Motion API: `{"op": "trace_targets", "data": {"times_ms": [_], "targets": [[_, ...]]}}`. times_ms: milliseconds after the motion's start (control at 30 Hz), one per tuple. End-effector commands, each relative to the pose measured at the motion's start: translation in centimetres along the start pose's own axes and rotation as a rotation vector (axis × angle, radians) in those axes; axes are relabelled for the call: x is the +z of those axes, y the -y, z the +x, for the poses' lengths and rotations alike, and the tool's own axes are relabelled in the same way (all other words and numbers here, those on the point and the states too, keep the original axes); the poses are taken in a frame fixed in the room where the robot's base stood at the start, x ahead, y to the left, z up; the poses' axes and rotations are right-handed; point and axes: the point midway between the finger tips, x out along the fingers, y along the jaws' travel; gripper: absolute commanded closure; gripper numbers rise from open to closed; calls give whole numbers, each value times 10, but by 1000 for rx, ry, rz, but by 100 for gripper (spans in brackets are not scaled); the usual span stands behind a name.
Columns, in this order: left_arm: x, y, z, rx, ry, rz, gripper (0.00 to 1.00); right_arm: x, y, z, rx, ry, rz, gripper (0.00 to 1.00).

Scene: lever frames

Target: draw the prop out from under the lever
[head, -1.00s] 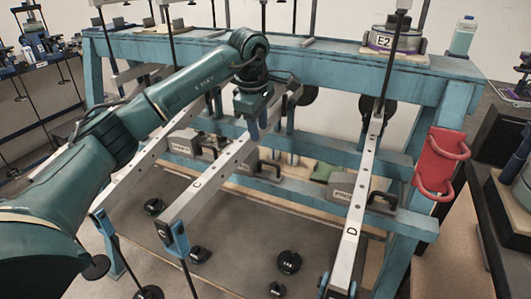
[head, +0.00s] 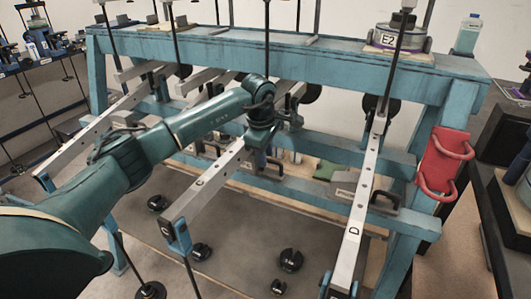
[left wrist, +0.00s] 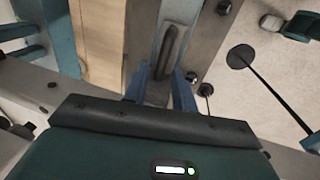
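My left gripper (head: 262,150) reaches down beside the raised part of the lever marked C (head: 207,187). In the left wrist view its two blue fingers (left wrist: 160,88) stand apart. A grey prop block with a dark bar handle (left wrist: 171,50) lies ahead of and between them. I cannot tell whether the fingers touch it. Another grey block (head: 343,184) with a black handle sits by the lever marked D (head: 356,210). My right gripper is not in view.
A blue frame (head: 300,60) carries the levers and hanging rods. A red bracket (head: 440,160) is on its right post. Several black weights, one a round one (head: 290,260), lie on the floor mat. A weight stack marked E2 (head: 395,38) stands on top.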

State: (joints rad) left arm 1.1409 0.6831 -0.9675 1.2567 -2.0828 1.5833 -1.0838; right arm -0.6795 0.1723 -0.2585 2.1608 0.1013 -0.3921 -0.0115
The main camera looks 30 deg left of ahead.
Motion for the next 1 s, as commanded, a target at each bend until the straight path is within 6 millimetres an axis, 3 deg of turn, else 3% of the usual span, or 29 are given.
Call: {"op": "trace_targets", "data": {"times_ms": [300, 767, 867, 1000], "targets": [[0, 0, 0, 0, 0, 0, 99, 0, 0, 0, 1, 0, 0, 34], [2, 0, -1, 1, 0, 1, 100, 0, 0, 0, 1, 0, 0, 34], [15, 0, -1, 1, 2, 4, 100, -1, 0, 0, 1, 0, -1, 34], [52, 0, -1, 2, 4, 9, 100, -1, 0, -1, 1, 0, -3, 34]]}}
